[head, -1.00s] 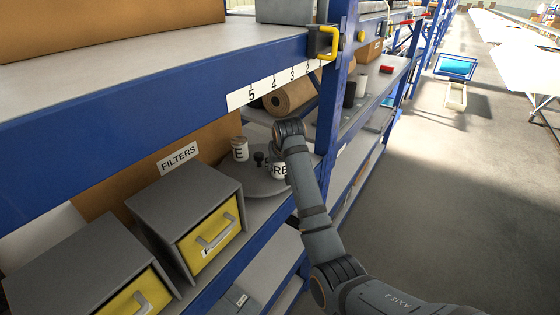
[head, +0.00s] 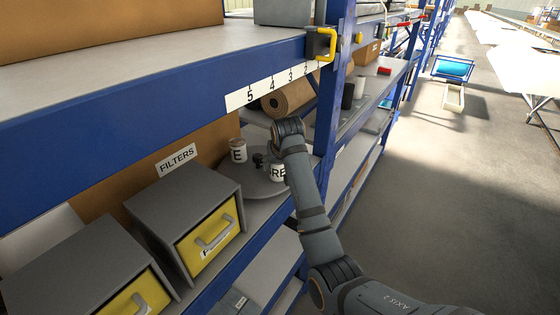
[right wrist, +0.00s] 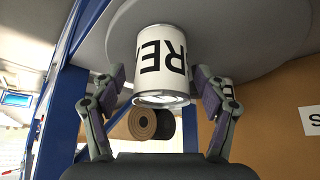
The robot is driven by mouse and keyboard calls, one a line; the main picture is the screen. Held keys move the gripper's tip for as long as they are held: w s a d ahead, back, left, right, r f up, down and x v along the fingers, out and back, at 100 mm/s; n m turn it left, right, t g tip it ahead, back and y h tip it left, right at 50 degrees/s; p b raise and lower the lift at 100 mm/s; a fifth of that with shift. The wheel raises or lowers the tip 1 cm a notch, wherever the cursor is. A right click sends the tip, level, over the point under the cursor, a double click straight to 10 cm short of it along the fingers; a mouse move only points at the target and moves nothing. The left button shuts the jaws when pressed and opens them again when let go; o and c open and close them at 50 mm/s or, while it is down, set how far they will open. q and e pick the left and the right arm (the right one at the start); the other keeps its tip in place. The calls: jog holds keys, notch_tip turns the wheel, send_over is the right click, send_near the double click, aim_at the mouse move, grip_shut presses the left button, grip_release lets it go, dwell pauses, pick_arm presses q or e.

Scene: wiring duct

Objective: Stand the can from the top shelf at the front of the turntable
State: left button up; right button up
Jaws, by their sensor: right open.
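A white can (head: 277,172) with black letters stands upright on the grey round turntable (head: 262,190), towards its front right. The can fills the middle of the right wrist view (right wrist: 162,65), where the picture is upside down and the turntable (right wrist: 240,30) is at the top. My right gripper (right wrist: 160,78) is open, with one finger on each side of the can and gaps showing. In the head view its fingers are mostly hidden by my arm. Another can (head: 238,151) marked E stands further back left on the turntable. My left gripper is not in view.
Two grey bins with yellow fronts (head: 208,238) stand left of the turntable. A cardboard panel labelled FILTERS (head: 177,160) is behind. A brown roll (head: 288,98) lies behind my wrist. The blue upper shelf edge (head: 150,100) hangs over this level.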

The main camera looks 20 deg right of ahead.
jog(key=v, duration=1.1)
jog(key=shift+s+b, duration=0.15)
jog(key=shift+b, duration=0.2)
